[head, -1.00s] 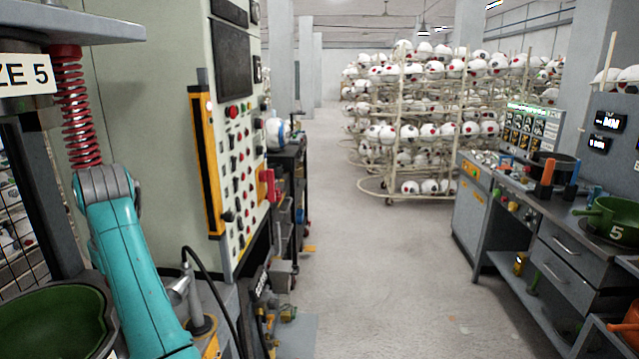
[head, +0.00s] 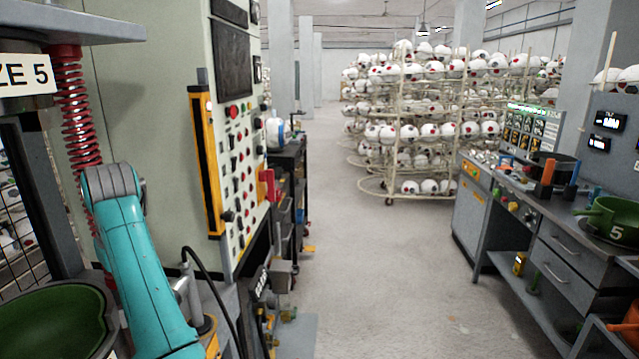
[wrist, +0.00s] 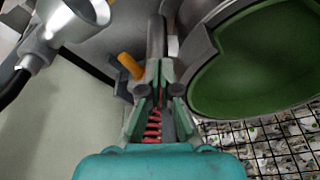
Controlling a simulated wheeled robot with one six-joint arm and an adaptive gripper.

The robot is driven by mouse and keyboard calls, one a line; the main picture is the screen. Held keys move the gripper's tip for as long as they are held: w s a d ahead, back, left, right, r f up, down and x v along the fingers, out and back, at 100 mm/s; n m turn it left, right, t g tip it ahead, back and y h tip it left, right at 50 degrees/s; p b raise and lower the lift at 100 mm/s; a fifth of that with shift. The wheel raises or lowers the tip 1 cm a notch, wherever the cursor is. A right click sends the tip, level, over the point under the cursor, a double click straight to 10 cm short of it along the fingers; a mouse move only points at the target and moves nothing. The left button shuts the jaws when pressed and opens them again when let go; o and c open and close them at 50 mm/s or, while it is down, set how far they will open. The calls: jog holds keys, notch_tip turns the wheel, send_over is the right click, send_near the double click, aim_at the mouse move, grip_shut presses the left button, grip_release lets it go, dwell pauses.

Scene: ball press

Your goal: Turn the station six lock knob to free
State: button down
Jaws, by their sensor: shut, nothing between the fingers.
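My gripper (wrist: 160,68) shows in the wrist view with its fingers together and nothing between them. It is beside a dark upright post and a short orange handle (wrist: 130,66) on a dark mount. I cannot tell whether this handle is the station six lock knob; no station six label is readable. A green-lined mould bowl (wrist: 265,60) is right of the fingers, and a red spring (wrist: 153,126) shows behind them. In the head view the gripper is out of sight; only my teal arm shows at lower left, by the press.
A metal fitting with a black hose (wrist: 72,22) is at upper left in the wrist view. The head view shows a control cabinet (head: 235,150) close to my arm, a bench (head: 560,230) at right and ball racks (head: 420,130) behind. The middle floor (head: 390,270) is clear.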

jog(key=shift+w+d, duration=0.4)
jog(key=shift+w, duration=0.35)
jog(key=shift+d, duration=0.1)
dwell(0.4)
notch_tip(320, 180, up, 6)
jog(key=shift+d, duration=0.3)
dwell(0.5)
jog(key=shift+s, duration=0.1)
notch_tip(320, 180, down, 6)
jog(key=s+a+t+y, duration=0.1)
jog(key=s+y, duration=0.1)
jog(key=shift+s+a+t, duration=0.15)
jog(key=shift+a+t, duration=0.15)
jog(key=shift+a, duration=0.05)
dwell(0.7)
